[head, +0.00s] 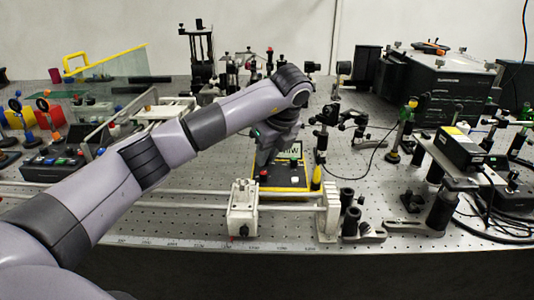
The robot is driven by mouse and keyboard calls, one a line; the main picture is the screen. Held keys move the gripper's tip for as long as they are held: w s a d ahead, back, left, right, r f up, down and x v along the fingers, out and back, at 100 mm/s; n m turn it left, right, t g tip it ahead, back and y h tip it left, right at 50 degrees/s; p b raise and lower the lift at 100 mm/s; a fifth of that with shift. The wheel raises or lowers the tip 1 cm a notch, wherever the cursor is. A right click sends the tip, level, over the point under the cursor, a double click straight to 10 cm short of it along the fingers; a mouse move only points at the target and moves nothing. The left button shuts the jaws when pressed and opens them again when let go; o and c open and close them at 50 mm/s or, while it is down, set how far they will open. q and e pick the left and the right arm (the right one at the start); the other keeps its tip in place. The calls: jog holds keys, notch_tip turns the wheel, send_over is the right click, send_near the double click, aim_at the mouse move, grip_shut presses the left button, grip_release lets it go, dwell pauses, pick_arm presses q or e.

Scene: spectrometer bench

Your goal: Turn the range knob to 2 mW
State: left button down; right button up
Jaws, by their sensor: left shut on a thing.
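The power meter (280,183) is a yellow-edged box with a black face, standing on the perforated bench. Its display (293,150) shows part of a reading with "mW"; the rest is hidden behind my gripper. A red button (264,172) and a pale button (293,180) show on its face. My left gripper (263,163) points down over the upper left of the face, shut on what seems to be the range knob. The gripper hides the knob, so I cannot read its setting. My right gripper is not in view.
A white rail (150,206) with a pale carriage (243,210) runs in front of the meter. Optic mounts and a black instrument (435,90) fill the back and right.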

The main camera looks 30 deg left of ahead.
pick_arm(q)
jog(key=c, duration=1)
grip_release()
jog(key=shift+c, duration=0.2)
jog(key=p+v, duration=0.1)
jog(key=v, duration=0.5)
jog(key=shift+r, duration=0.2)
jog(key=shift+s+d+r, duration=0.1)
jog(key=shift+d+r, duration=0.1)
jog(key=shift+r, duration=0.15)
